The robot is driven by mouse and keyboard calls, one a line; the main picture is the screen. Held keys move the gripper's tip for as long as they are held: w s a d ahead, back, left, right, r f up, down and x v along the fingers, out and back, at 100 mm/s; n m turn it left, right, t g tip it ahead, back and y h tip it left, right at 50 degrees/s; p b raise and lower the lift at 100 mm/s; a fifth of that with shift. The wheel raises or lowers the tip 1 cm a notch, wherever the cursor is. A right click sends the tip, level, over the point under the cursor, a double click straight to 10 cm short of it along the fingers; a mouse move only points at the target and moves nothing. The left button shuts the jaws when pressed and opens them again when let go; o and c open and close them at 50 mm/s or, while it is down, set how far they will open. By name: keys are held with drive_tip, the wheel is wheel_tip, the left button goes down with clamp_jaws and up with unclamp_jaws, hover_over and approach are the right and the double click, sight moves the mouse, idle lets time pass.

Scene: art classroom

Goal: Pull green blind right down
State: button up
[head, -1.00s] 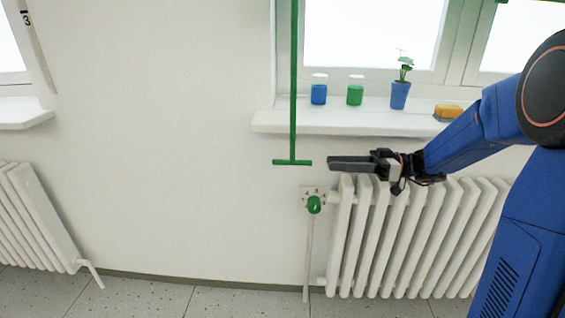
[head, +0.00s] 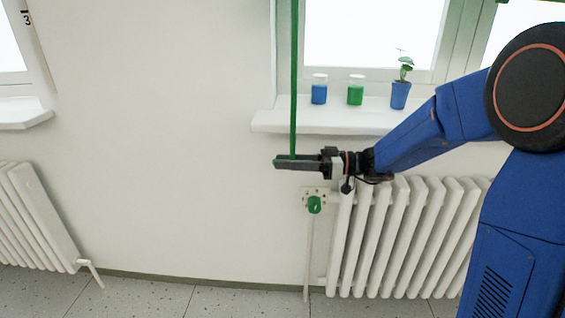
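The green pull strap (head: 293,80) hangs straight down along the left side of the window. Its short green crossbar handle at the bottom is mostly hidden by my gripper (head: 294,162), with only a bit of green showing near the fingertips. My gripper's dark fingers point left and lie level over the handle. From this side I cannot tell whether they are open or closed around it. The blind itself is above the frame.
A white sill (head: 330,122) holds a blue jar (head: 319,91), a green jar (head: 355,91) and a blue plant pot (head: 400,95). A white radiator (head: 400,245) with a green valve knob (head: 314,204) stands below. The wall to the left is clear.

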drive_tip(key=shift+a, duration=0.7)
drive_tip(key=shift+c, duration=0.3)
clamp_jaws()
wheel_tip(320, 180, down, 10)
drive_tip(key=shift+r, duration=0.15)
drive_tip(key=shift+o, duration=0.3)
unclamp_jaws()
drive_tip(key=shift+w, duration=0.1)
